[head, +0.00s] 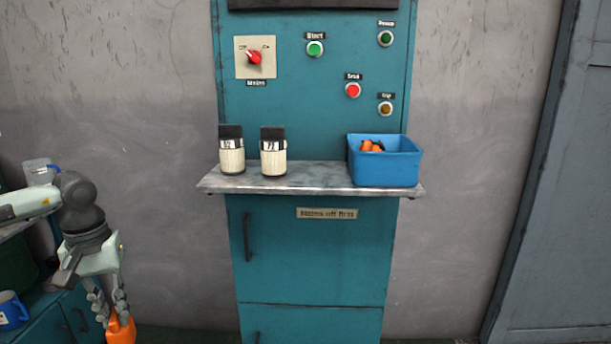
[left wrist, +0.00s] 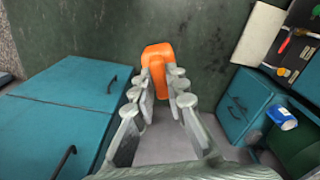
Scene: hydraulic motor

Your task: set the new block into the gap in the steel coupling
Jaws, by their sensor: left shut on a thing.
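My left gripper (head: 112,312) hangs at the lower left of the head view, pointing down. It is shut on an orange block (head: 121,331), which sticks out below the fingertips and is partly hidden by them. In the left wrist view the same orange block (left wrist: 158,58) sits between the fingertips, above the floor. The steel coupling and its gap do not show in either view. My right gripper is not in view.
A teal cabinet with switches (head: 310,80) stands ahead. Its shelf (head: 320,183) carries two labelled jars (head: 231,155) and a blue bin (head: 385,168) with orange pieces inside. A blue mug (head: 11,312) stands at the far left. Bare wall (head: 160,180) lies between arm and cabinet.

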